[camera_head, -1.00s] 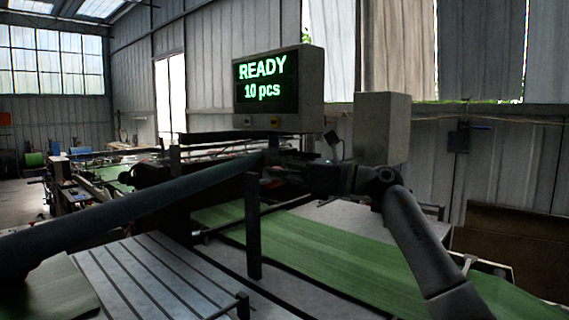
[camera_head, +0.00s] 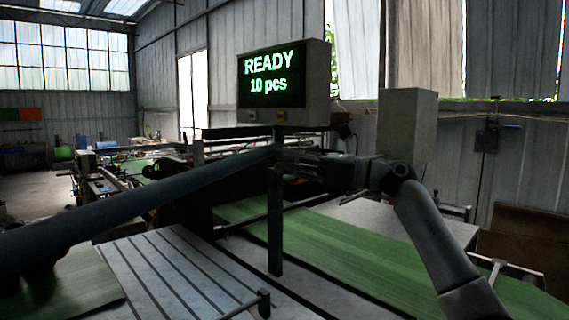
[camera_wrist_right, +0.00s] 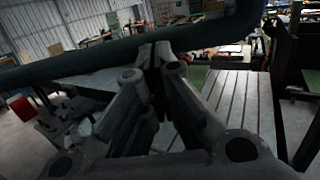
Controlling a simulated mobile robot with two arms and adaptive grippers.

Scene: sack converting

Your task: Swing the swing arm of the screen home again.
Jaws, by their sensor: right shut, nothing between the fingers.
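The screen (camera_head: 284,82) reads "READY 10 pcs" and stands upright near the middle of the head view. Its swing arm (camera_head: 150,193) looks to be the long dark tube running from the lower left to just below the screen. The tube also crosses the top of the right wrist view (camera_wrist_right: 90,62). My right gripper (camera_head: 284,158) is at the tube's far end, below the screen, small and dark there. In the right wrist view its fingers (camera_wrist_right: 158,52) are together and empty, with their tips close against the tube; contact cannot be told. My left gripper is out of view.
A dark upright post (camera_head: 275,225) stands below the screen. A slatted metal table (camera_head: 165,262) and a green sheet (camera_head: 330,250) lie in front. A grey box (camera_head: 405,125) stands right of the screen. Machinery fills the back left.

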